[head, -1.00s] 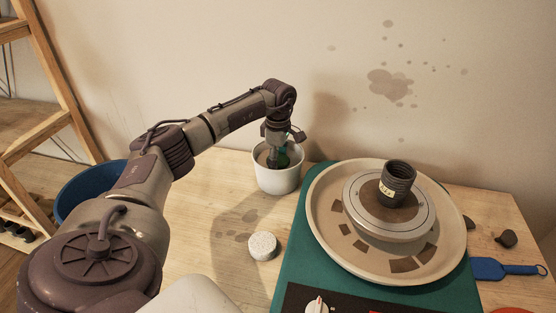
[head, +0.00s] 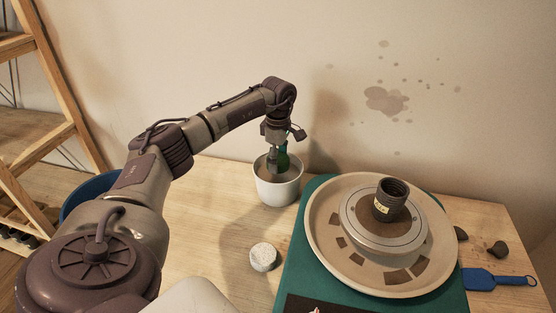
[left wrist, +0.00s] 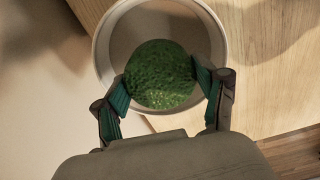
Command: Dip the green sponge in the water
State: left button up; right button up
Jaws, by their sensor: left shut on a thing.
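The green sponge (left wrist: 160,70) is round and textured. In the left wrist view it sits between the two fingers of my left gripper (left wrist: 162,84), which is shut on it. Behind it is the round opening of the white pot (left wrist: 218,42). In the head view my left gripper (head: 278,162) points down at the mouth of the white pot (head: 278,190), its fingertips around rim height. The sponge is mostly hidden there by the fingers, and I cannot tell whether it touches the water. My right gripper is not in view.
A pottery wheel (head: 325,248) with a dark ribbed cup (head: 391,203) stands right of the pot on a green base. A pale speckled disc (head: 263,257) lies in front of the pot. A blue tool (head: 482,279) lies at right; a blue bucket (head: 88,192) stands at left.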

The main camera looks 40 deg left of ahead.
pick_arm(q)
jog(key=shift+r+p, duration=2.05)
jog(key=shift+r, duration=0.75)
